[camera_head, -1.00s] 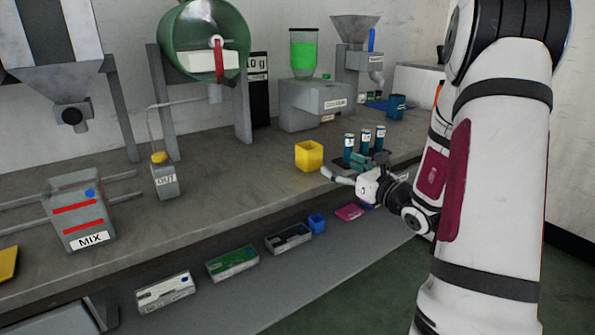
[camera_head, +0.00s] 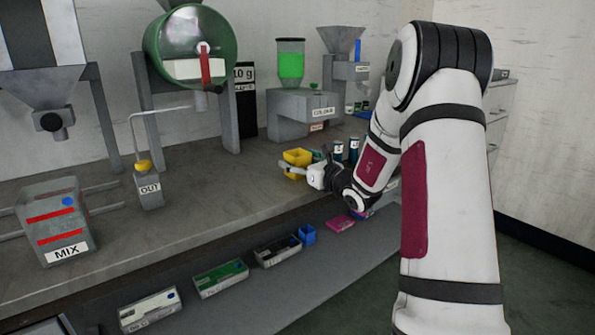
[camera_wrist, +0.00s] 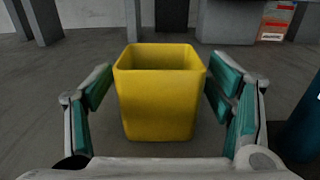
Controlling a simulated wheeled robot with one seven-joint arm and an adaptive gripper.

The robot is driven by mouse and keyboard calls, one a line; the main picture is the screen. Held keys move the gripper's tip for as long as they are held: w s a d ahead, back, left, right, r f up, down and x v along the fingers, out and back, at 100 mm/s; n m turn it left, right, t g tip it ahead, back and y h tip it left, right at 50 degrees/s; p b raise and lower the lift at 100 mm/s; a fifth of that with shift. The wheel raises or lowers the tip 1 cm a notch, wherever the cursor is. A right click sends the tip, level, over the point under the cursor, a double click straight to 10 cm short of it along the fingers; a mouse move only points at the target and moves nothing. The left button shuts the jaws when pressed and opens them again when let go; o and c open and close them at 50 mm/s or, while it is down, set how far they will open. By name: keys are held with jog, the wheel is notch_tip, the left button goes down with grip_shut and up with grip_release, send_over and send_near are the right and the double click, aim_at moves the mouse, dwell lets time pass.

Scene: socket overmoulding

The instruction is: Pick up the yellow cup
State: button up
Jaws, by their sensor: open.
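The yellow cup (camera_wrist: 157,100) is a square, open-topped cup standing upright on the grey bench. In the wrist view it sits between the two teal-padded fingers of my gripper (camera_wrist: 158,92), with a gap showing on each side. My gripper is open and has not closed on it. In the head view the cup (camera_head: 297,157) is partly hidden behind my gripper (camera_head: 291,169), which is at the front of it. The cup's inside looks empty in the wrist view.
Dark blue cylinders (camera_head: 352,149) stand just right of the cup, and one shows at the wrist view's right edge (camera_wrist: 303,128). The colour machine (camera_head: 303,112) is behind. Trays (camera_head: 220,278) and a blue cup (camera_head: 307,234) lie on the lower shelf. The bench left of the cup is clear.

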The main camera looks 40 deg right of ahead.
jog(key=shift+w, duration=0.4)
jog(key=shift+c, duration=0.2)
jog(key=c, duration=1.2)
jog(key=shift+c, duration=0.2)
jog(key=shift+r, duration=0.15)
